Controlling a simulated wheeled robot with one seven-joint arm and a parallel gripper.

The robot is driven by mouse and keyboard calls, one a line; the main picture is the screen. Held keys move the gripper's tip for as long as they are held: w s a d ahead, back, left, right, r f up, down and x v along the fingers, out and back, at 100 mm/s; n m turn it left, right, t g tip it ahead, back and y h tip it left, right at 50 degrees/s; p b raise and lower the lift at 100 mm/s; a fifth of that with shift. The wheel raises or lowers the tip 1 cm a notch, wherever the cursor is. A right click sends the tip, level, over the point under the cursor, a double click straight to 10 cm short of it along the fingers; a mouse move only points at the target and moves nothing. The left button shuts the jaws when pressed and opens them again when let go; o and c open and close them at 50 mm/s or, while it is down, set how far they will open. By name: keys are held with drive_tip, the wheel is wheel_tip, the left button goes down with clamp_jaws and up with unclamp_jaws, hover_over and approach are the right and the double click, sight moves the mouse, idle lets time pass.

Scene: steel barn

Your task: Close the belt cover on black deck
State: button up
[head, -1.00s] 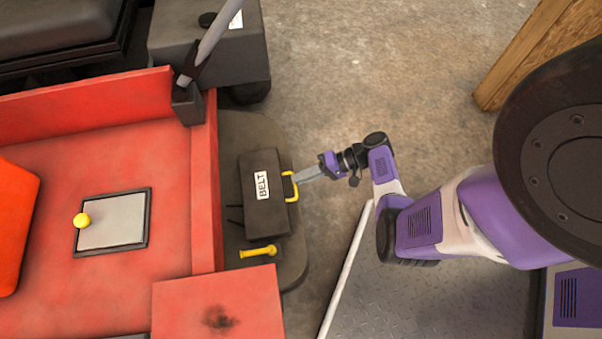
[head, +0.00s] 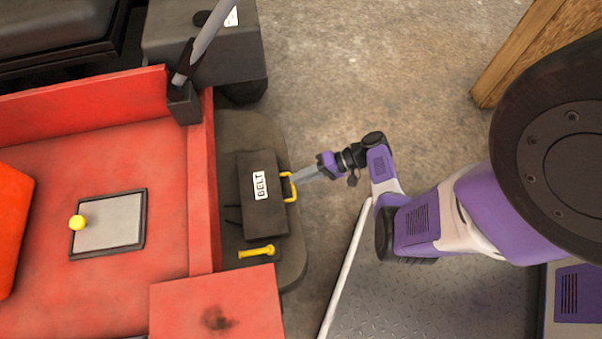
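The belt cover (head: 262,215) is a dark box-like lid with a white "BELT" label, on the black deck (head: 285,262) beside the red machine body. A yellow handle (head: 291,187) stands at its right edge. My gripper (head: 298,178) reaches in from the right with its grey fingers at the yellow handle. From this height I cannot tell whether the fingers are closed around the handle or only touching it. How far the cover is tilted is also hard to tell from above.
A yellow latch-like bar (head: 257,251) lies on the deck below the cover. A red block (head: 218,305) is at the bottom. A grey box (head: 225,55) and a slanted grey post (head: 205,40) stand above. Concrete floor (head: 370,70) is clear at the upper right.

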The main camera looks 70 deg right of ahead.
drive_tip(key=p+v, duration=0.1)
drive_tip(key=v, duration=0.6)
drive_tip(key=shift+s+d, duration=0.15)
drive_tip(key=shift+s, duration=0.15)
drive_tip(key=shift+r, duration=0.1)
